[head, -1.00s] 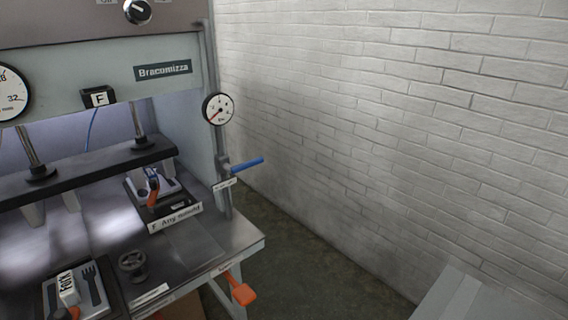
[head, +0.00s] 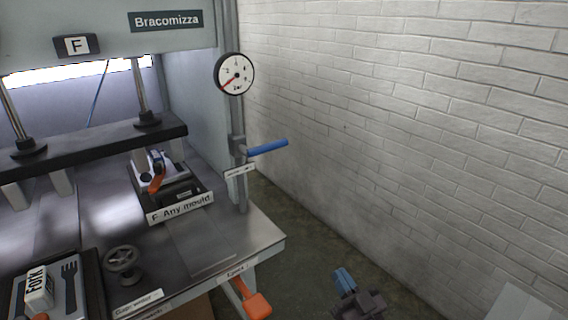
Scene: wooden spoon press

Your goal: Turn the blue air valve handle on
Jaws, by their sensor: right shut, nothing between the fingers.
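The blue air valve handle (head: 267,148) sticks out level to the right from the grey vertical pipe (head: 240,185) at the press's right side. A round pressure gauge (head: 234,74) sits above it, its red needle pointing to the lower left. My right gripper (head: 343,279) is at the bottom of the head view, below and to the right of the handle and apart from it. It is shut and empty. My left gripper is out of view.
An orange lever (head: 250,297) juts from the table's front right edge. A mould marked "F Any mould" (head: 180,207), a handwheel (head: 122,262) and a fork mould (head: 60,285) are on the press table. A white brick wall (head: 420,120) bounds the right side.

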